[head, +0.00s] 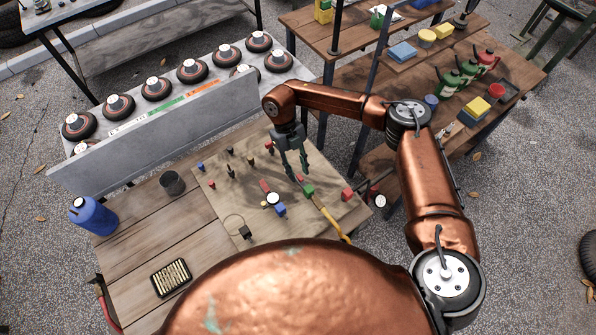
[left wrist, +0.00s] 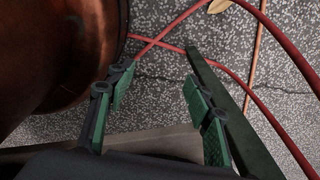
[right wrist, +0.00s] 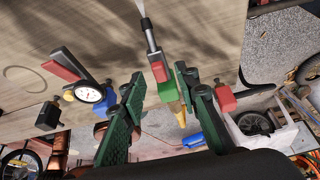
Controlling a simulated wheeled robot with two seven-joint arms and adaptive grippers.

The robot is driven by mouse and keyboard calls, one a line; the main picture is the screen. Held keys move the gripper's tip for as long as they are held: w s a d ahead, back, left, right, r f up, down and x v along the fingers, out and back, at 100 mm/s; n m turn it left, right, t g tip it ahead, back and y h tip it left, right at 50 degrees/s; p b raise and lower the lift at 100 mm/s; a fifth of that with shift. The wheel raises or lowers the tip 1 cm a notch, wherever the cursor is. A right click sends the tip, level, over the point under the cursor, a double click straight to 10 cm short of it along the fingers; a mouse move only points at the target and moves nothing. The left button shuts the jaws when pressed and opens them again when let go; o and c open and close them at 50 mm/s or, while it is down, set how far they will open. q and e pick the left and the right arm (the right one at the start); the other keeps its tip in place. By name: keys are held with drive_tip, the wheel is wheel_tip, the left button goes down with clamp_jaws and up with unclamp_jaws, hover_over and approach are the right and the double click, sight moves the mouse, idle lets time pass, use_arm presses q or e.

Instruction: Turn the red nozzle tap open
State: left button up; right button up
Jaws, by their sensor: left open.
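The red nozzle tap (right wrist: 158,71) shows in the right wrist view on a thin dark and silver nozzle, just beyond a green block. In the head view the tap (head: 299,179) is small and partly hidden by my gripper. The green block (head: 308,191) joins a yellow hose (head: 328,219). My right gripper (right wrist: 160,82) is open, its fingers on either side of the tap and block; contact cannot be told. In the head view the right gripper (head: 293,165) points down over the board. My left gripper (left wrist: 158,85) is open and empty, away from the board.
The wooden board (head: 225,203) carries a gauge (head: 273,199) with a red lever, a blue block (head: 280,210) and several small knobs. A red block (head: 347,194) stands right of the hose. A red hose (left wrist: 230,75) lies on the ground below my left gripper.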

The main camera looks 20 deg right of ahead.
drive_tip(key=v, duration=1.1)
drive_tip(key=shift+r, duration=0.15)
